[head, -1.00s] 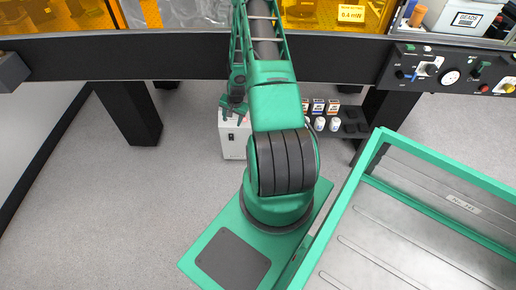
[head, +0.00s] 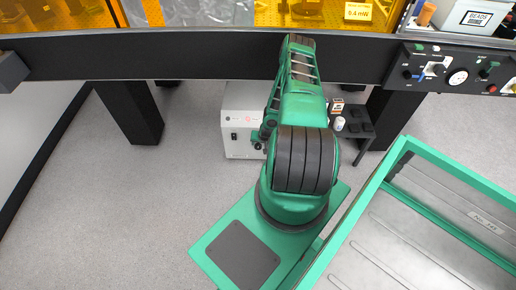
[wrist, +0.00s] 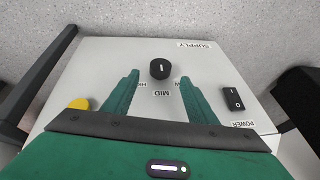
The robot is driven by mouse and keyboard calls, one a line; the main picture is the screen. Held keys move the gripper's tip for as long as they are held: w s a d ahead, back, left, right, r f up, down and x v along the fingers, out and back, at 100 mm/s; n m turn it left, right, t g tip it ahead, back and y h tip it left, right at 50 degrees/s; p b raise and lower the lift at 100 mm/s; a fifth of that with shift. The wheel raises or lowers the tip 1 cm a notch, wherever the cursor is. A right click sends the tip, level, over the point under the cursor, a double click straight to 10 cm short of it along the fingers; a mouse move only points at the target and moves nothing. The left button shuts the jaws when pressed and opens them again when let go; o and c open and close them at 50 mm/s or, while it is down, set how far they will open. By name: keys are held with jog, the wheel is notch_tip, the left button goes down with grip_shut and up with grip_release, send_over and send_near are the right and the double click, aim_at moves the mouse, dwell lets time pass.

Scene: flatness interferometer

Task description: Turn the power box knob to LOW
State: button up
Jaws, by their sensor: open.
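The white power box (head: 243,112) stands on the floor under the bench in the head view, partly behind my arm. In the wrist view its panel (wrist: 110,58) fills the middle, with the lettering upside down. The black round knob (wrist: 161,69) has a white line. MID is printed just below it, HI at lower left and the partly covered LOW label at lower right. My gripper (wrist: 160,78) is open, its two green fingers on either side of the knob with gaps. I cannot tell whether the tips reach its depth. In the head view the gripper is mostly hidden.
The panel has a black power switch (wrist: 233,99) at right and a yellow round part (wrist: 78,103) at left. A low black shelf (head: 357,127) with small items stands right of the box. A bench leg (head: 130,110) is at left. Grey floor is open at left.

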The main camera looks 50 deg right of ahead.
aim_at(259, 146)
jog(key=x, duration=0.6)
jog(key=shift+w+d+f, duration=0.1)
jog(key=shift+f, duration=0.15)
